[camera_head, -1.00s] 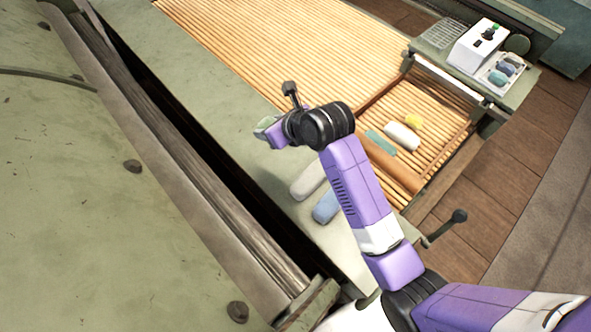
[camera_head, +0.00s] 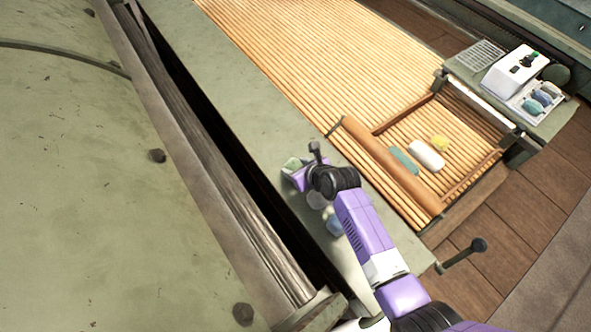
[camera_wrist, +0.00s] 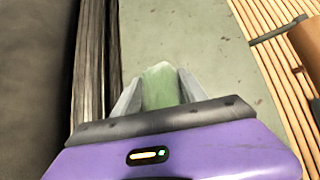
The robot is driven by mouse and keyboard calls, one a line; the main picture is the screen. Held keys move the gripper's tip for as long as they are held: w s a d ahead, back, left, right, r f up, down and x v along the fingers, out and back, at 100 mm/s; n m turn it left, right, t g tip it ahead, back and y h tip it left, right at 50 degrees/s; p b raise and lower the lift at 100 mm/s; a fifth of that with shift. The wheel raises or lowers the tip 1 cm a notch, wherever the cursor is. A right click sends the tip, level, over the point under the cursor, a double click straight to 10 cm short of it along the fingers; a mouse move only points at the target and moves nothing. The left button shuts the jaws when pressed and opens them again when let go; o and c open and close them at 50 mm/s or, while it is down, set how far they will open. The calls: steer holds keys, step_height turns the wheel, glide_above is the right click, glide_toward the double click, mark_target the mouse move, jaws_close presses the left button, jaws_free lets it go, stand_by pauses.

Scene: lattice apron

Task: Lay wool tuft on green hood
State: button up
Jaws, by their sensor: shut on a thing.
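My gripper (camera_head: 291,168) is shut on a pale green wool tuft (camera_head: 292,163), above the flat green ledge (camera_head: 235,120). In the wrist view the tuft (camera_wrist: 160,86) stands between the two fingers of my gripper (camera_wrist: 158,90), with the ledge behind it. The large green metal surface (camera_head: 70,190) filling the left of the head view looks like the green hood. My gripper is to the right of it, across a dark gap. No tuft shows on the visible part of that surface.
A grey-white tuft (camera_head: 316,200) and a blue tuft (camera_head: 333,227) lie on the ledge, partly behind my arm. A brown roller (camera_head: 392,165) crosses the slatted lattice (camera_head: 300,60), near teal, white and yellow pieces. A white control box (camera_head: 514,70) and a crank handle (camera_head: 478,244) are at right.

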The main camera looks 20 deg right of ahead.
steer(key=shift+f, duration=0.95)
steer(key=shift+f, duration=0.1)
steer(key=o, duration=1.3)
steer(key=shift+r, duration=0.2)
steer(key=p+v, duration=0.1)
steer(key=v, duration=1.1)
steer(key=shift+f, duration=0.1)
